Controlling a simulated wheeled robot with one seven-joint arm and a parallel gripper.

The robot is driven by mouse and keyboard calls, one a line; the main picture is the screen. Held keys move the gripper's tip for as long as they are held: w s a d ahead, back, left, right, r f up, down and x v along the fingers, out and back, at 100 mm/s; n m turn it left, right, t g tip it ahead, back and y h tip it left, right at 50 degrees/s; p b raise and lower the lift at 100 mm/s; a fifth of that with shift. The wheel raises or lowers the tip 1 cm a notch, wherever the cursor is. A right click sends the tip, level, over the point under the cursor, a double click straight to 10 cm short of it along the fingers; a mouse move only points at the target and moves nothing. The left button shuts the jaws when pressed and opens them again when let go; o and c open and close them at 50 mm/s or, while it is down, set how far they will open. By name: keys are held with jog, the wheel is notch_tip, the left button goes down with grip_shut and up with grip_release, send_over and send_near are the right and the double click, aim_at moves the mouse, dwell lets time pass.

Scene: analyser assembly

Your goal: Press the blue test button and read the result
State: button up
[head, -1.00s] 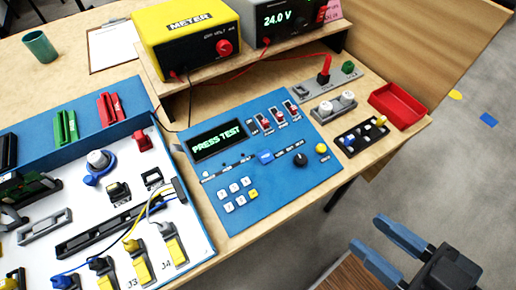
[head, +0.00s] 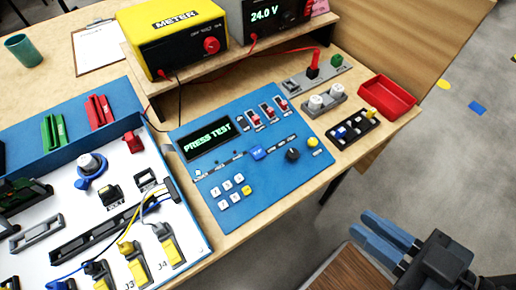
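The blue test button (head: 256,153) sits near the middle of the blue control panel (head: 250,200) on the bench. It stands out from the panel, and its small label is too blurred to read. The panel's dark display (head: 208,135) reads "PRESS TEST" in green letters. My gripper (head: 366,225) is at the lower right, over the floor beyond the bench's front edge. It is well apart from the button and the panel. Its two blue fingers lie close together with nothing visible between them.
Beside the button are a black knob (head: 292,155), a yellow button (head: 312,142), red switches and a keypad (head: 230,190). A red tray (head: 387,97) and a small connector block (head: 352,130) stand to the right. A board of connectors (head: 190,262) lies left. A yellow meter (head: 180,38) stands behind.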

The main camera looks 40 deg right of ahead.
grip_shut()
dwell(1.2)
